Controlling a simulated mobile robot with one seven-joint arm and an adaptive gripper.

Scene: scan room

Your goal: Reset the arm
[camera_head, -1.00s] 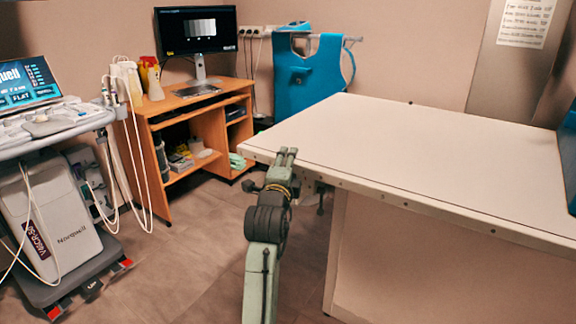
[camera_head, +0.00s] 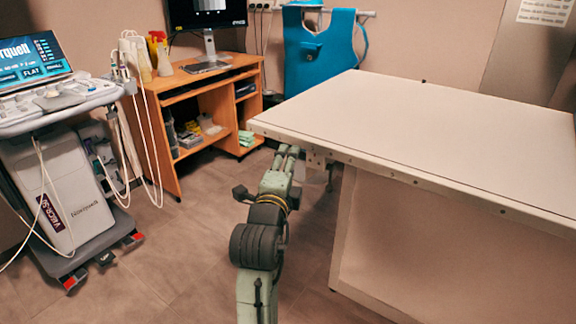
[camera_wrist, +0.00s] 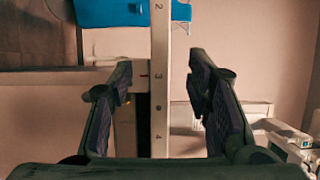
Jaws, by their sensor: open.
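My gripper (camera_head: 289,151) is at the end of my green arm, close to the near left corner of the white table (camera_head: 430,118) in the head view. I cannot tell there whether it touches the table edge. In the wrist view my gripper (camera_wrist: 158,75) has its two dark fingers spread wide apart. Nothing is held between them. A pale rail with printed numbers (camera_wrist: 160,85) passes behind the gap between the fingers.
An ultrasound cart (camera_head: 58,190) with hanging cables stands at the left. A wooden desk (camera_head: 185,125) with a monitor (camera_head: 207,12) is at the back. A blue apron (camera_head: 318,50) hangs behind the table. Open floor (camera_head: 190,245) lies between cart and table.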

